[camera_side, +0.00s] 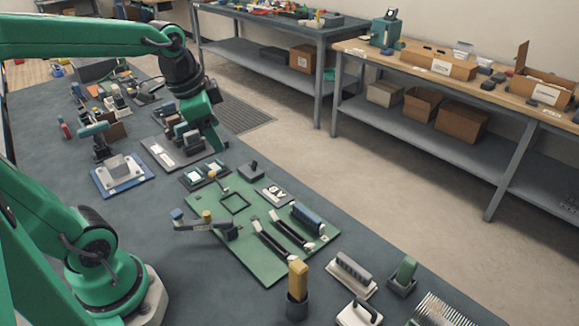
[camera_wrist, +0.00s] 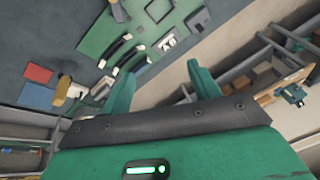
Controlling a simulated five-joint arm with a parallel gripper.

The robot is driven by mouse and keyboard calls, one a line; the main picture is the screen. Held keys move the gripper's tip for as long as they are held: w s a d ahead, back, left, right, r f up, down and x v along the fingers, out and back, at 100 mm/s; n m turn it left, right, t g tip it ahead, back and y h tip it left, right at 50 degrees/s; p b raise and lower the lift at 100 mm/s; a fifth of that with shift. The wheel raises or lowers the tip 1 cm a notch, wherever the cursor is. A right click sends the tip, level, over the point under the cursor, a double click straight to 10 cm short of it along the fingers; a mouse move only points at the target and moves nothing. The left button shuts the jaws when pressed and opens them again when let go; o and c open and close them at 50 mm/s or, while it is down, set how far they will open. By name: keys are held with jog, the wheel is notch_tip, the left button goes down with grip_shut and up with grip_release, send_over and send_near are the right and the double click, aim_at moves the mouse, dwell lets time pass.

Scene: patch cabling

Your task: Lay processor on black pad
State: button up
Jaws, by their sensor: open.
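Two small pale squares with green edges, which look like processors (camera_side: 213,168), sit in a dark holder (camera_side: 205,184) by the green board's far left edge. A small black block with a knob (camera_side: 252,171) stands to their right; I cannot tell which dark piece is the black pad. My gripper (camera_side: 215,146) is above the bench beyond the holder, beside dark blocks. In the wrist view my gripper (camera_wrist: 162,88) has its two green fingers spread, with nothing between them. The processors cannot be made out surely in the wrist view.
A yellow-handled tool (camera_side: 298,277) stands upright in front. A blue tray (camera_side: 123,187) lies at left. The bench front left is mostly clear.

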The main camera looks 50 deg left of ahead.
jog(key=s+d+n+t, duration=0.1)
jog(key=s+d+n, duration=0.4)
jog(key=s, duration=0.1)
jog(key=shift+s+d+f+t+h, duration=0.15)
jog(key=shift+s+f+t+h, duration=0.15)
jog(key=shift+f, duration=0.1)
dwell(1.4)
